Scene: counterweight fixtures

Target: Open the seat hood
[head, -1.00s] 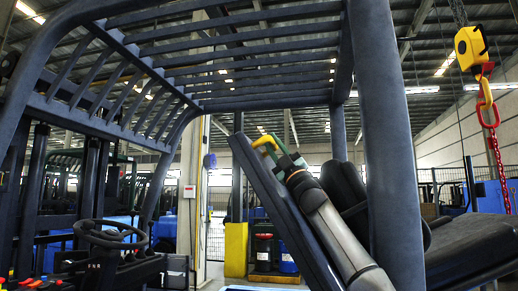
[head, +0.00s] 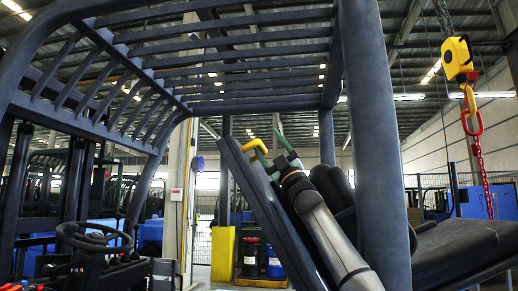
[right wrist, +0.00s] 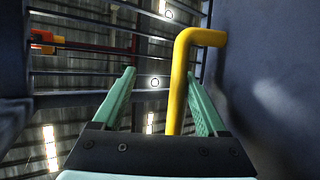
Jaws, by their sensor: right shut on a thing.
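The seat hood (head: 270,214) is a dark blue panel, tilted up steeply under the truck's roof frame in the head view. It fills the right side of the right wrist view (right wrist: 275,90). A bent yellow handle (head: 254,147) stands at its upper end. My right gripper (head: 273,149) is at this handle, shut on it. In the right wrist view, the handle (right wrist: 179,85) runs between the green fingers, closer to the right finger. The dark seat (head: 333,186) is tilted behind my right arm, which hides part of it. My left gripper is out of view.
The overhead guard bars (head: 240,60) pass above my right gripper. A thick pillar (head: 372,150) stands right of my arm. The steering wheel (head: 94,236) is at the lower left. A yellow hook block (head: 457,57) with a red chain hangs at the right.

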